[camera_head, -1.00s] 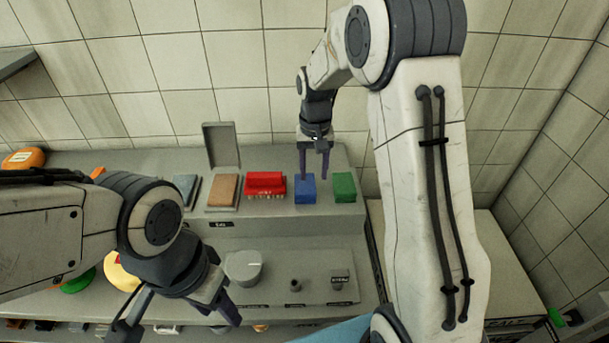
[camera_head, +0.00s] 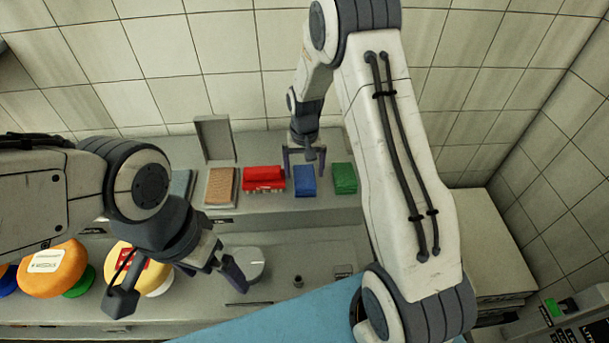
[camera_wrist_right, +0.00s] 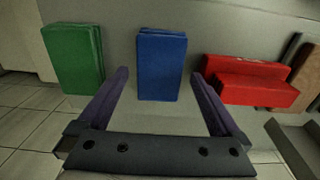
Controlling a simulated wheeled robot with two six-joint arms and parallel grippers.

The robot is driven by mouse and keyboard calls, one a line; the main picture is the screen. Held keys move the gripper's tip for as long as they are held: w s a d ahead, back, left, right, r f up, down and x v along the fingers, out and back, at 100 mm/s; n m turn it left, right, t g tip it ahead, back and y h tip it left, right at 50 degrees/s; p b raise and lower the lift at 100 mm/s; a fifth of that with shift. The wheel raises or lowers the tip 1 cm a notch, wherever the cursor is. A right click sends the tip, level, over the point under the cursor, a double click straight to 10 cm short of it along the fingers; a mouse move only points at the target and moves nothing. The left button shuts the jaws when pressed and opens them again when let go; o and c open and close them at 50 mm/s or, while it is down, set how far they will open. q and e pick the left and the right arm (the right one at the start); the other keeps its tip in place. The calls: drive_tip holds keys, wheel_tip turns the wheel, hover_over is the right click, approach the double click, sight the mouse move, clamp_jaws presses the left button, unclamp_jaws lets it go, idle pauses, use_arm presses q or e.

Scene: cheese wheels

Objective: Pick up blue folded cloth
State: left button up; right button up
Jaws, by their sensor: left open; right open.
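The blue folded cloth (camera_head: 305,182) lies on the raised back shelf between a red item and a green cloth. It also shows in the right wrist view (camera_wrist_right: 162,65). My right gripper (camera_head: 305,168) is open just behind and over the blue cloth. In the right wrist view its two fingers (camera_wrist_right: 160,92) stand apart on either side of the cloth's near end, with gaps to it; I cannot tell how far above the shelf they are. My left gripper (camera_head: 180,290) is open and empty over the lower front shelf, away from the cloth.
The green cloth (camera_head: 344,178) is close on the right and the red item (camera_head: 264,178) close on the left. A brown block (camera_head: 221,187) lies farther left. Orange (camera_head: 50,272) and yellow (camera_head: 150,283) cheese wheels sit at lower left. A grey round object (camera_head: 246,262) stands on the lower shelf.

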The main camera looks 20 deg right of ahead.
drive_tip(key=shift+f, duration=0.95)
drive_tip(key=shift+c, duration=0.3)
drive_tip(key=c, duration=1.2)
drive_tip(key=shift+r, duration=0.1)
